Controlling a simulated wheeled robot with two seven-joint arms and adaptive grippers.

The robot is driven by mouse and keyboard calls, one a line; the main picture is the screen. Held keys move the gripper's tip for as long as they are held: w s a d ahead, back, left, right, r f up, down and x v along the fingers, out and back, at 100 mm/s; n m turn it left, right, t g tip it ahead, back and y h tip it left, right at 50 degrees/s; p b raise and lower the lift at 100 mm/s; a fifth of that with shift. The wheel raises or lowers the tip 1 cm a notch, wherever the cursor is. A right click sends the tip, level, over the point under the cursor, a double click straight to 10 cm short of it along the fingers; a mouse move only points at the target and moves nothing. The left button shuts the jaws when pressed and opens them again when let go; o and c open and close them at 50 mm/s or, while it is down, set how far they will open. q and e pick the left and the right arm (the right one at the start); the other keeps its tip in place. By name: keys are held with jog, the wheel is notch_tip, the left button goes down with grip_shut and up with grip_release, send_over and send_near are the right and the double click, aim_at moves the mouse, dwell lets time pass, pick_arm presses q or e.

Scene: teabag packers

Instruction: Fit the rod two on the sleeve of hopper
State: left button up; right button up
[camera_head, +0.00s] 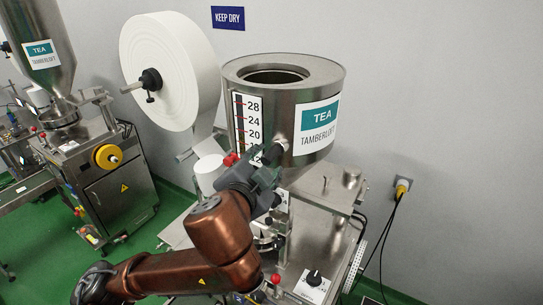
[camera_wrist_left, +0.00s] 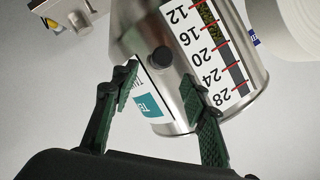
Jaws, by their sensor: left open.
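The steel hopper (camera_head: 222,95) stands upright at the centre of the head view, with a level scale and a TEA label; it fills the upper part of the wrist view (camera_wrist_left: 125,35). A short silver stub (camera_head: 283,144) on its front, probably the sleeve, sits beside my fingertips. In the wrist view a dark round end (camera_wrist_left: 162,60) shows against the hopper between my fingers; I cannot tell whether it is the sleeve or a rod's end. My left gripper (camera_head: 273,160) is open close to the hopper front, its fingers apart in the wrist view (camera_wrist_left: 163,82). Rod two is not clearly identifiable.
A white paper roll (camera_head: 170,75) hangs left of the hopper. A red knob (camera_head: 231,159) sits left of my gripper, another red knob (camera_head: 276,279) lower down. A steel machine deck (camera_head: 325,188) lies below right. A second packer (camera_head: 115,195) stands left.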

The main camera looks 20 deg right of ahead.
pick_arm(q)
jog(key=v, duration=0.5)
jog(key=shift+s+r, duration=0.1)
